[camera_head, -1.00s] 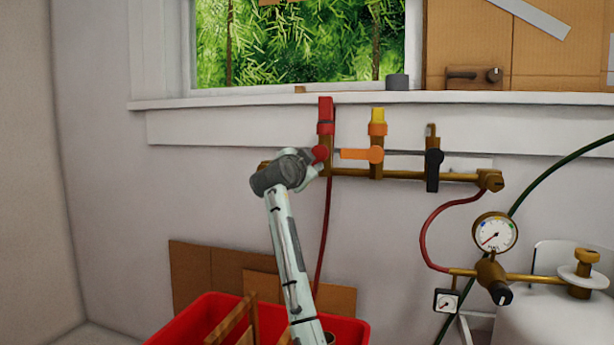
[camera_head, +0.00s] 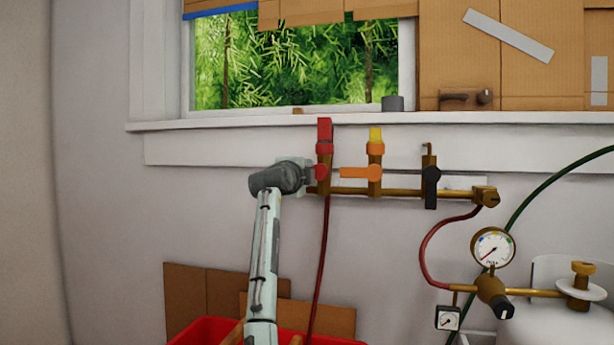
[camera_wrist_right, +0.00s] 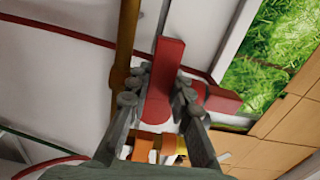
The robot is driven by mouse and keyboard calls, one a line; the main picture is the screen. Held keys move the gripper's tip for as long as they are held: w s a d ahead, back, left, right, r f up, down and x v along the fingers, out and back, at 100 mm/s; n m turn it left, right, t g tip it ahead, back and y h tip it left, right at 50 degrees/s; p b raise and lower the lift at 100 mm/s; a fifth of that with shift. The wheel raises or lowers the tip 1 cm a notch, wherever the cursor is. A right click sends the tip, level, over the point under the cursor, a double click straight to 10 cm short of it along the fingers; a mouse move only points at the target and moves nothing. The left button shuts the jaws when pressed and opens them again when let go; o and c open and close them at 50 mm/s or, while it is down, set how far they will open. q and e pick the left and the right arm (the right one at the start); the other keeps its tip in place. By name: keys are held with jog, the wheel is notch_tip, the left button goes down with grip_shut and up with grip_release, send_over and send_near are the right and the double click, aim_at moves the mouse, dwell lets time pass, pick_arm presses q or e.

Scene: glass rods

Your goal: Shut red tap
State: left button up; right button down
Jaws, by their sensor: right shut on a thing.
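The red tap (camera_head: 320,172) is on the brass pipe below the window sill, under a red hose fitting (camera_head: 324,135). In the right wrist view its red lever (camera_wrist_right: 167,65) runs between the two fingers, roughly parallel to the brass pipe. My right gripper (camera_wrist_right: 158,92) is shut on this lever. In the head view my right wrist (camera_head: 280,178) is just left of the tap, about level with it, and hides most of the lever. My left gripper is in neither view.
An orange tap (camera_head: 360,172) with a sideways lever and a black tap (camera_head: 431,185) with an upright lever are to the right. A pressure gauge (camera_head: 492,248) and a white cylinder (camera_head: 570,325) stand lower right. A red crate (camera_head: 200,330) is below.

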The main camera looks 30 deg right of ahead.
jog(key=shift+m, duration=0.4)
jog(key=c, duration=1.3)
grip_release()
jog(key=shift+c, duration=0.2)
jog(key=shift+s+a, duration=0.1)
jog(key=v, duration=1.1)
jog(key=shift+s+a, duration=0.3)
